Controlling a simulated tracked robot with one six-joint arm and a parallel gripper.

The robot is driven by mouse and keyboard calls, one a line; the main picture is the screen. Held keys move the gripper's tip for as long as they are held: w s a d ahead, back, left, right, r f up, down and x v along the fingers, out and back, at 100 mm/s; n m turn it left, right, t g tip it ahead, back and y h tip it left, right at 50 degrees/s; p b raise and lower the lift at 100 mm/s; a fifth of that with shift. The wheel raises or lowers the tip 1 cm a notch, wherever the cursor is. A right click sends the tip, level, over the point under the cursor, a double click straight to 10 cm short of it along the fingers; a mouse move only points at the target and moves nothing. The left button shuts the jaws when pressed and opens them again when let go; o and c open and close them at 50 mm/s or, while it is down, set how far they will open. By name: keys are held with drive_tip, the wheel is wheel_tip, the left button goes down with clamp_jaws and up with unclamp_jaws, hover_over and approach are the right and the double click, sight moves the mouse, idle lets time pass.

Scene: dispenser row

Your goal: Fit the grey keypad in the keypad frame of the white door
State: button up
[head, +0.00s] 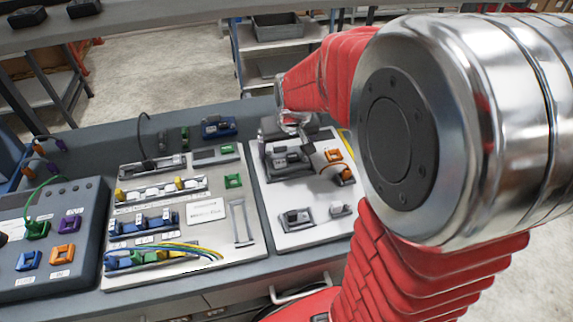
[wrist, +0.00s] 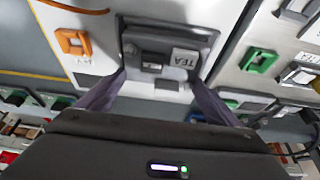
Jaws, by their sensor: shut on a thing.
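In the wrist view, my gripper (wrist: 160,78) has its two grey-purple fingers shut on a grey blocky part, which I take to be the grey keypad (wrist: 152,64). I cannot tell whether the keypad is seated or only held in front. In the head view, the white door (head: 310,238) is at right, and my arm partly hides its upper part.
An orange square frame (wrist: 73,43) is left of my fingers and a green one (wrist: 260,56) is right. In the head view, a light panel (head: 208,248) with coloured connectors and cables stands beside the door. A dark grey box (head: 50,265) is at far left.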

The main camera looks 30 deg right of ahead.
drive_tip(key=shift+s+f, duration=0.1)
drive_tip(key=shift+f, duration=0.3)
drive_tip(key=shift+s+f, duration=0.15)
drive_tip(key=shift+f, duration=0.1)
idle(0.3)
drive_tip(key=o, duration=0.9)
drive_tip(key=shift+c, duration=0.4)
drive_tip(key=shift+w+r, duration=0.15)
drive_tip(key=shift+r, duration=0.75)
drive_tip(key=shift+w+r, duration=0.1)
drive_tip(key=shift+r, duration=2.65)
